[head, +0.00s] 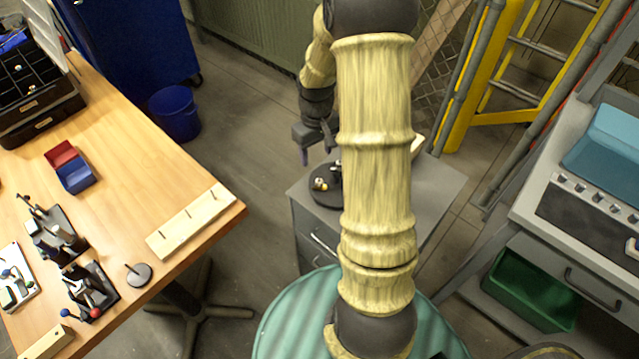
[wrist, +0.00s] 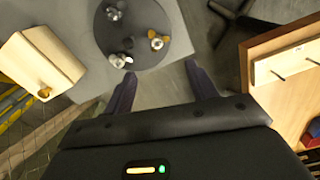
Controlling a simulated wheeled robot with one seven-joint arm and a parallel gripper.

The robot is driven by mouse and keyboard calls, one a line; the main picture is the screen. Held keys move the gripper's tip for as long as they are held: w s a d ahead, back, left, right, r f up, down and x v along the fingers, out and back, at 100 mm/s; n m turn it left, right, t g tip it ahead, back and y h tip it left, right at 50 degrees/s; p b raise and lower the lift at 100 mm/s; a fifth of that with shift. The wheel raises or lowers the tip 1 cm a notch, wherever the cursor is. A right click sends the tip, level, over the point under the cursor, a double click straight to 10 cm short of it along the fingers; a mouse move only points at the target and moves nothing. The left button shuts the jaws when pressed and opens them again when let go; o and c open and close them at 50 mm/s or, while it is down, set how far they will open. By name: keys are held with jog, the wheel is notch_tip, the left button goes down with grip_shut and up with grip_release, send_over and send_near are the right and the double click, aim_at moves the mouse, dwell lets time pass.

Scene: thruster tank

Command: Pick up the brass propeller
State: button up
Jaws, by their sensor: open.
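The brass propeller (wrist: 157,40) is a small gold-coloured piece on a round dark disc (wrist: 146,62). In the head view a small gold-and-pale piece (head: 319,184) shows on the disc (head: 322,200), but its shape is too small to tell. Two silvery pieces, one at the disc's upper left (wrist: 113,14) and one near its lower left edge (wrist: 119,60), share the disc. My gripper (wrist: 160,72) is open and empty, its fingers pointing toward the disc's near edge. My arm hides part of the disc there.
The disc stands on a grey cabinet (head: 440,187). A wooden block (wrist: 50,55) with another small gold-coloured piece (wrist: 44,92) lies beside it. A wooden workbench (head: 185,165) with a pegged board (head: 190,222) stands to the left. A yellow ladder (head: 480,90) is behind.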

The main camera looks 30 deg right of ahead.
send_over(317, 182)
jog(key=f, duration=0.7)
jog(key=shift+w+d, duration=0.1)
jog(key=shift+w, duration=0.15)
jog(key=shift+s+f+p, duration=0.15)
jog(key=shift+f, duration=1.15)
jog(key=shift+s+f+p, duration=0.1)
jog(key=shift+f+p, duration=0.05)
jog(key=shift+f, duration=1.15)
jog(key=c, duration=1)
jog(key=shift+r, duration=0.15)
